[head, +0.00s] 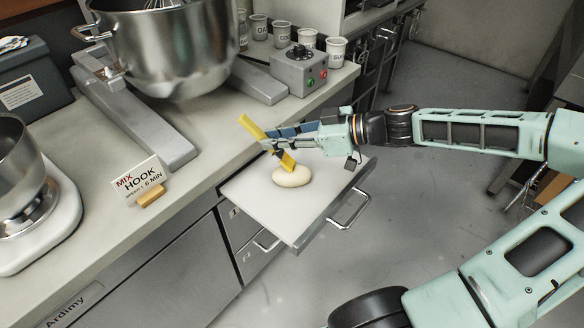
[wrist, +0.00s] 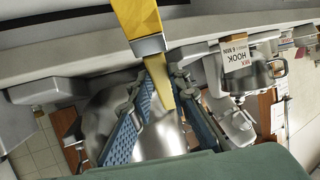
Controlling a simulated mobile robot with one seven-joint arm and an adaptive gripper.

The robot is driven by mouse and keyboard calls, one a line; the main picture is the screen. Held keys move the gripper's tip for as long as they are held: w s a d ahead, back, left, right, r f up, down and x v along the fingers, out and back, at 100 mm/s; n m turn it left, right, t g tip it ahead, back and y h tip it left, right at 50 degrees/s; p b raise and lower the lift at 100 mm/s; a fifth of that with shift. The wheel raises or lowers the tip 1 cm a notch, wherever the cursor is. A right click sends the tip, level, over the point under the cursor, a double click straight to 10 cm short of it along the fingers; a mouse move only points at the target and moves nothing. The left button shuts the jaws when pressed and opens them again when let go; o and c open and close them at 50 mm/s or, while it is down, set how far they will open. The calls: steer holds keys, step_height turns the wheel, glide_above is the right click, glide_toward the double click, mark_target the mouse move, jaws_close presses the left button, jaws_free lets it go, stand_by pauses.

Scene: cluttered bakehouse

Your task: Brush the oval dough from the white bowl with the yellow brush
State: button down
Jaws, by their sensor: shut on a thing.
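The yellow brush (head: 250,127) is held slanting in my gripper (head: 269,137), its lower end down at the oval dough (head: 291,178). That end appears to touch the top of the dough; exact contact is hard to tell. The dough is pale and smooth and lies on a white pull-out board (head: 254,190). In the wrist view, the brush (wrist: 138,18) with its metal band runs between the blue-padded fingers of my gripper (wrist: 164,78). The dough does not show in the wrist view. I see no white bowl in either view.
A large steel mixing bowl (head: 160,50) stands behind on the counter. A grey switch box (head: 299,70) and labelled cups (head: 336,50) stand at the back. A "MIX HOOK" card (head: 138,182) and a smaller mixer (head: 35,215) are at left. The board around the dough is clear.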

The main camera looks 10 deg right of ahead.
steer(key=shift+w+d, duration=0.1)
steer(key=shift+w, duration=0.05)
steer(key=shift+w+d, duration=0.15)
steer(key=shift+w, duration=0.15)
steer(key=shift+s, duration=0.15)
steer(key=shift+s+a, duration=0.45)
steer(key=shift+s, duration=0.3)
steer(key=shift+w+d, duration=0.25)
steer(key=shift+w, duration=0.2)
steer(key=shift+w+d, duration=0.2)
steer(key=shift+w, duration=0.25)
steer(key=shift+s+a, duration=0.25)
steer(key=shift+s, duration=0.2)
steer(key=shift+s+a, duration=0.2)
steer(key=shift+s, duration=0.25)
steer(key=shift+w, duration=0.15)
